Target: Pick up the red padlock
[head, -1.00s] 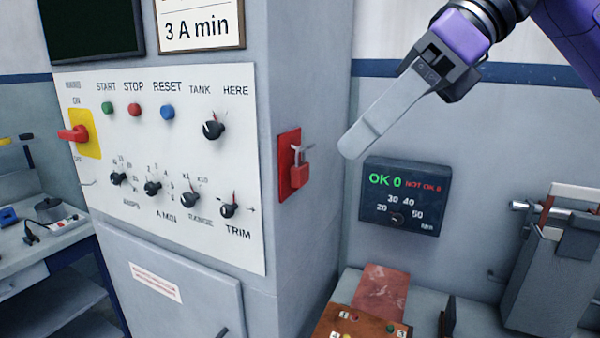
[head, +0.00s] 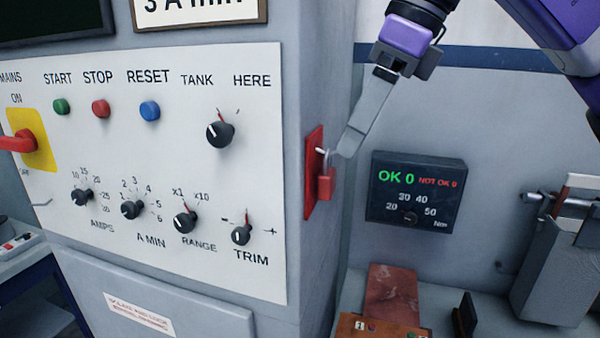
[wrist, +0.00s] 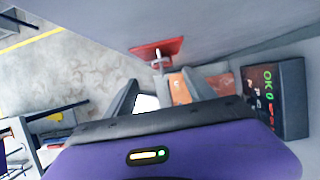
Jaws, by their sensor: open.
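The red padlock (head: 326,184) hangs on a pale hook on a red plate (head: 313,160), fixed to the side of the grey cabinet. My gripper (head: 344,152) is just above and to the right of the padlock, its fingers pointing down and left. In the wrist view the open fingers (wrist: 160,77) spread to either side of the hook, below the red plate (wrist: 157,47). I cannot clearly make out the padlock body in that view. The gripper holds nothing, and I cannot tell whether a finger touches the lock.
The cabinet's control panel (head: 150,225) carries knobs and buttons to the left. A dark display box (head: 416,192) is on the wall to the right. Below are a reddish pad (head: 391,290) and a brown box with buttons (head: 375,328). A grey holder (head: 555,270) stands at right.

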